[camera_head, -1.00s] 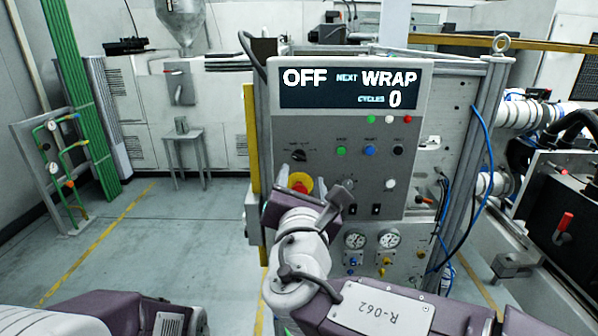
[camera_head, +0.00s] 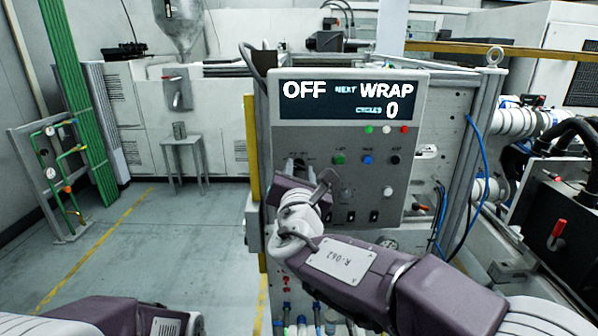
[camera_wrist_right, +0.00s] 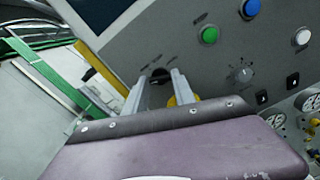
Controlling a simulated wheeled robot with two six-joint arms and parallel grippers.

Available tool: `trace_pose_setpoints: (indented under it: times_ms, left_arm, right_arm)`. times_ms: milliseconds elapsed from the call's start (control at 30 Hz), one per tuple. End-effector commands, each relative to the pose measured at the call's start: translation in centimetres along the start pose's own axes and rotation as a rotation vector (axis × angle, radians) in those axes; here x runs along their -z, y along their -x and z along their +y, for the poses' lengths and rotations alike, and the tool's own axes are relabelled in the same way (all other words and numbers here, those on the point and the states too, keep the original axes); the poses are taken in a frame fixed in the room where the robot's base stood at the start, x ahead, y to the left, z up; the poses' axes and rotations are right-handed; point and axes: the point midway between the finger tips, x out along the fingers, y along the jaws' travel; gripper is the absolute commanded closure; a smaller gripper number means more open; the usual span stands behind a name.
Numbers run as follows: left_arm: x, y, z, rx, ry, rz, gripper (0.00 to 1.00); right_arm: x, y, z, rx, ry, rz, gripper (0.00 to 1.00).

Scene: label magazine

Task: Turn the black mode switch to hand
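The black mode switch (camera_wrist_right: 160,76) is on the grey control panel (camera_head: 407,150), below the display. In the right wrist view it shows between the two fingertips of my right gripper (camera_wrist_right: 160,82). The fingers are apart, with gaps beside the switch; I cannot tell whether either touches it. In the head view my right gripper (camera_head: 298,165) is at the panel's left side, and the switch is mostly hidden by it. The display (camera_head: 347,99) reads OFF, NEXT WRAP, CYCLES 0. My left arm shows at the lower left, its gripper out of view.
A green button (camera_head: 340,158), a blue button (camera_head: 367,159) and a black button (camera_head: 395,159) are right of the switch. A yellow part (camera_wrist_right: 186,99) shows behind the right finger in the wrist view. A grey selector knob (camera_wrist_right: 241,74) is lower right. Open floor lies left of the panel.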

Motion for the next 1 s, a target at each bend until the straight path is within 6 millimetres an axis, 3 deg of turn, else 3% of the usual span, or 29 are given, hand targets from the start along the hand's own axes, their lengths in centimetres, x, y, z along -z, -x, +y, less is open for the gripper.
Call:
trace_pose_setpoints:
  times_ms: [267, 1000]
  left_arm:
    - [-0.1, -0.7, 0.0, 0.000, 0.000, 0.000, 0.64]
    - [-0.9, -8.8, -0.2, 0.000, 0.000, 0.000, 0.64]
  right_arm:
    - [0.2, 0.0, -0.1, 0.000, -0.028, -0.001, 1.00]
    - [0.5, 0.0, -0.3, -0.001, -0.568, 0.000, 1.00]
